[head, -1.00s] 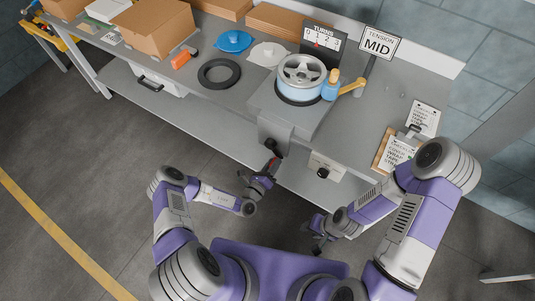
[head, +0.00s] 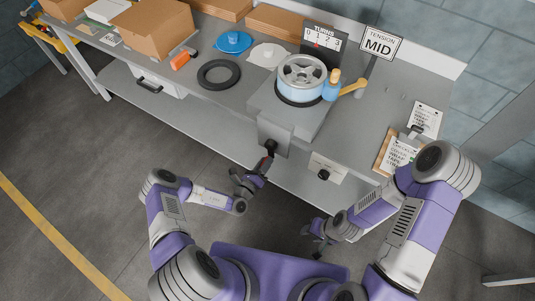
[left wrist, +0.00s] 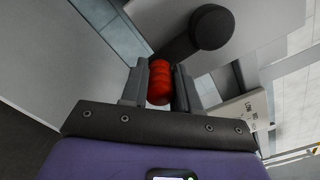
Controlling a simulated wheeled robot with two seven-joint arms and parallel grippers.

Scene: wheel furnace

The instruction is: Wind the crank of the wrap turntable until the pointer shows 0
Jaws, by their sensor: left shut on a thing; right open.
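The wrap turntable (head: 300,108) stands on the bench with a silver spoked wheel (head: 301,72) wrapped in light blue on top. Its crank has a black hub (head: 271,146) on the front plate, also in the left wrist view (left wrist: 212,27). My left gripper (head: 265,167) is shut on the red crank handle (left wrist: 160,82), below the hub. The fingers hide the handle in the head view. The TURNS dial (head: 324,40) reads 0 to 3; its small red pointer (head: 316,45) appears near 1. My right gripper (head: 317,245) is open and empty, low in front of the bench.
A box with a black knob (head: 323,174) hangs at the bench front, right of the crank. A TENSION MID sign (head: 378,43) stands behind. A black ring (head: 219,74), blue lid (head: 233,42) and cardboard box (head: 153,28) lie left. Clipboards (head: 402,152) lie right.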

